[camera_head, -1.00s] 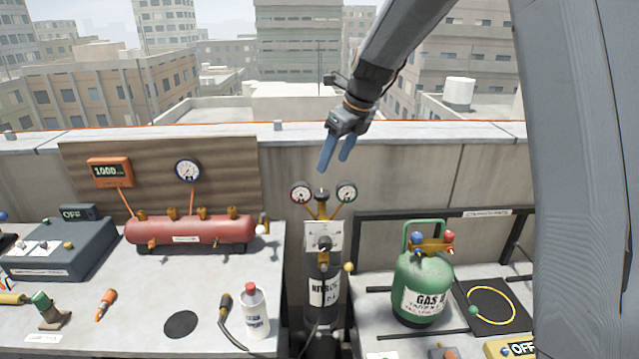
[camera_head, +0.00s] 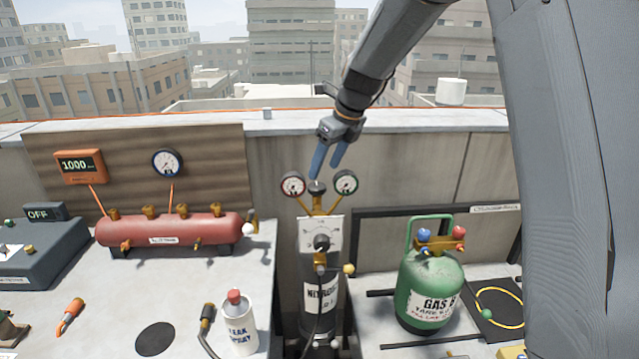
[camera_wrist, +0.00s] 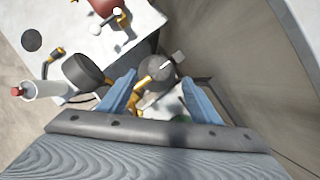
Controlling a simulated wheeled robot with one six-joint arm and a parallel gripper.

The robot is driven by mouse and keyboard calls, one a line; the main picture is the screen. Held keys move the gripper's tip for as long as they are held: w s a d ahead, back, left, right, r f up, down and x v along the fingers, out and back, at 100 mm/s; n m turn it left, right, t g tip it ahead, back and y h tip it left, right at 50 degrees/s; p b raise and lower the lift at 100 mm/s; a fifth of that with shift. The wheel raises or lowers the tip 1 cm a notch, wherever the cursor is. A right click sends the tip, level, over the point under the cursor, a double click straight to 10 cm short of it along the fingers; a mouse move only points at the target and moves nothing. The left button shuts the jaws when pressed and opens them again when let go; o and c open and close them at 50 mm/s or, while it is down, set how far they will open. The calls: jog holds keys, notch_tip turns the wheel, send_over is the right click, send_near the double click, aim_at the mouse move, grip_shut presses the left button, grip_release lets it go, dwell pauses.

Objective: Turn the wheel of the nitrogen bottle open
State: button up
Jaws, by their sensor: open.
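The nitrogen bottle (camera_head: 321,293) is a dark upright cylinder with a white label, standing in the gap between two work surfaces. A small dark wheel (camera_head: 317,187) sits at its top between two round gauges. A second dark knob (camera_head: 321,242) is on the pale plate below. My gripper (camera_head: 326,172) is open with its blue fingers pointing down, the left fingertip close over the top wheel. In the wrist view a dark round wheel with a white mark (camera_wrist: 156,70) shows between the spread fingers (camera_wrist: 160,80). I cannot tell whether they touch it.
The left gauge (camera_head: 292,185) and right gauge (camera_head: 345,183) flank the top wheel closely. A concrete parapet (camera_head: 400,165) rises behind. A red tank (camera_head: 170,228) lies to the left, and a green gas bottle (camera_head: 430,287) stands to the right.

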aim_at(317, 186)
jog(key=p+x, duration=0.1)
jog(key=x, duration=0.5)
jog(key=shift+a+f, duration=0.15)
jog(key=shift+f, duration=0.1)
jog(key=c, duration=1)
jog(key=shift+c, duration=0.2)
